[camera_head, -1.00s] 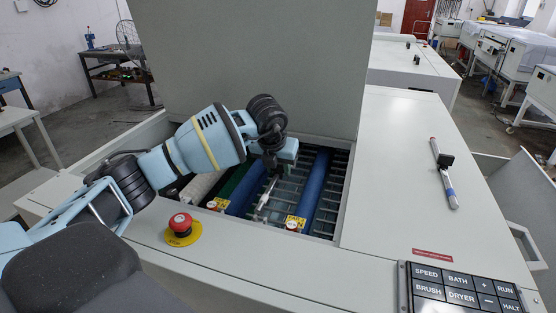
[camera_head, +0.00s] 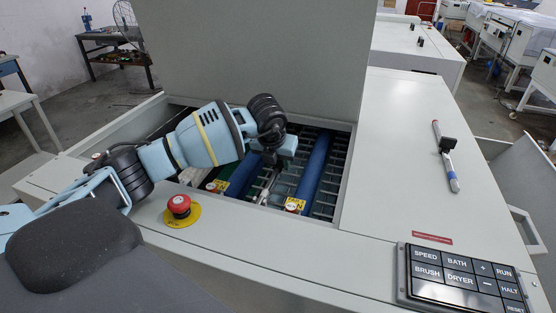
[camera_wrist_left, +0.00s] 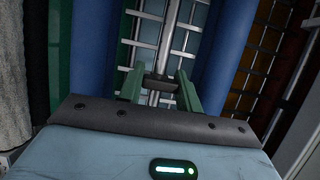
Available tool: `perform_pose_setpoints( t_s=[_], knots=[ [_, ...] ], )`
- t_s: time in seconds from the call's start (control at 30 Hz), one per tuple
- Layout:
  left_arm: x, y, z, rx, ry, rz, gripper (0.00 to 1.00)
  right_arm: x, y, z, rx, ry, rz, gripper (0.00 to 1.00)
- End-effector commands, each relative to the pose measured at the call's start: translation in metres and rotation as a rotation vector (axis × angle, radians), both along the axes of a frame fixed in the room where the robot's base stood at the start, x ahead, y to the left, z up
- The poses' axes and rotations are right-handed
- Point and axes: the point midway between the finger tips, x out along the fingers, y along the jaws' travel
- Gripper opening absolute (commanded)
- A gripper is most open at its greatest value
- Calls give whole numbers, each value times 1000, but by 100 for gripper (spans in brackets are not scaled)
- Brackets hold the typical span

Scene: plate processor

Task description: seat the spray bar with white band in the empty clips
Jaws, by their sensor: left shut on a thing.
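My left gripper (camera_head: 275,163) reaches down into the machine's open bay and is shut on a spray bar (camera_head: 265,188). In the left wrist view, the green fingers (camera_wrist_left: 160,84) close on the black block (camera_wrist_left: 160,82) of this silver bar (camera_wrist_left: 170,30). The bar runs lengthwise between two blue rollers. I cannot make out its band colour. The empty clips cannot be told apart in the bay, and I cannot tell whether the bar touches them. Another bar (camera_head: 447,160), with a red end, a blue band and a black block, lies on the right top panel. My right gripper is not in view.
Blue rollers (camera_head: 313,168) flank the bar, and the bay rim (camera_head: 345,190) surrounds it. The raised cover (camera_head: 250,55) stands behind. A red stop button (camera_head: 179,204) is at the front, and a keypad (camera_head: 465,278) at the front right. The right panel is mostly clear.

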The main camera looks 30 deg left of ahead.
Motion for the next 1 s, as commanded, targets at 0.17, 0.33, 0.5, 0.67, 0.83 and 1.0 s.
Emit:
perform_pose_setpoints(
  t_s=[0.17,0.33,0.5,0.67,0.83,1.0],
  knots=[
    [0,0,1,0,-1,0,43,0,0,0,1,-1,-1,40],
    [0,0,1,0,-1,0,60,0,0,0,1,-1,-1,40],
    [0,0,0,0,1,0,60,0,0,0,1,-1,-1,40],
    [-2,0,7,0,-1,0,60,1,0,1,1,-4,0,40],
    [-11,-2,31,1,-6,0,60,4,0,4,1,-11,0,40],
    [-21,-5,54,0,-4,-1,60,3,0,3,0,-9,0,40]
  ],
)
